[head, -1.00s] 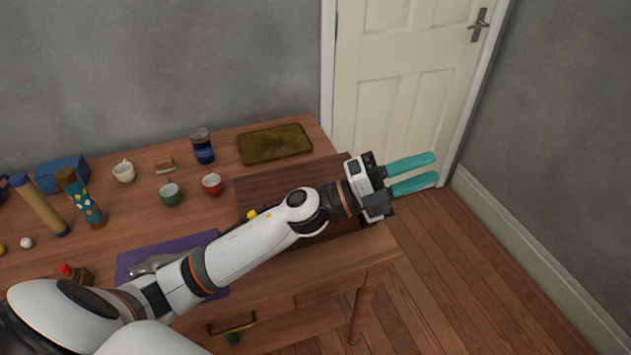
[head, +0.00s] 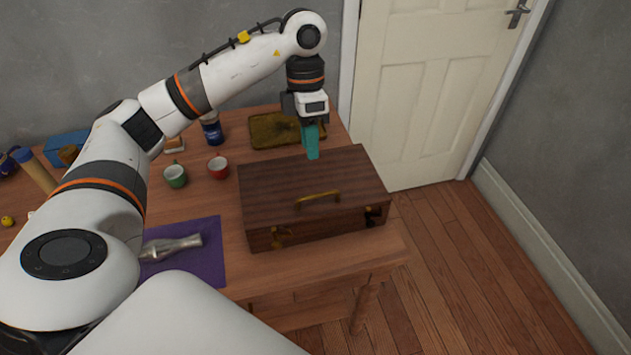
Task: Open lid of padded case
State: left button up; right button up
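The case (head: 300,200) is a dark wooden box with a brass handle (head: 318,198) on its lid and latches on its front side. It stands shut at the right end of the wooden table. My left gripper (head: 312,156) points down with its teal fingers over the back part of the lid. I cannot tell whether the fingertips touch the lid. The fingers overlap in this view, so their opening does not show. My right gripper is not in view.
Behind the case lies a dark yellowish tray (head: 262,132). To the left are a red cup (head: 218,167), a green cup (head: 175,175) and a blue jar (head: 212,132). A purple cloth (head: 205,262) with a metallic bottle-shaped object (head: 172,246) lies in front left. A door (head: 425,90) stands behind.

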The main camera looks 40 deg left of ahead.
pick_arm(q)
jog(key=p, duration=0.1)
send_over(313, 186)
jog(key=s+d, duration=0.3)
jog(key=s, duration=0.1)
notch_tip(313, 186, down, 11)
jog(key=shift+r, duration=0.1)
jog(key=shift+c, duration=0.4)
grip_shut()
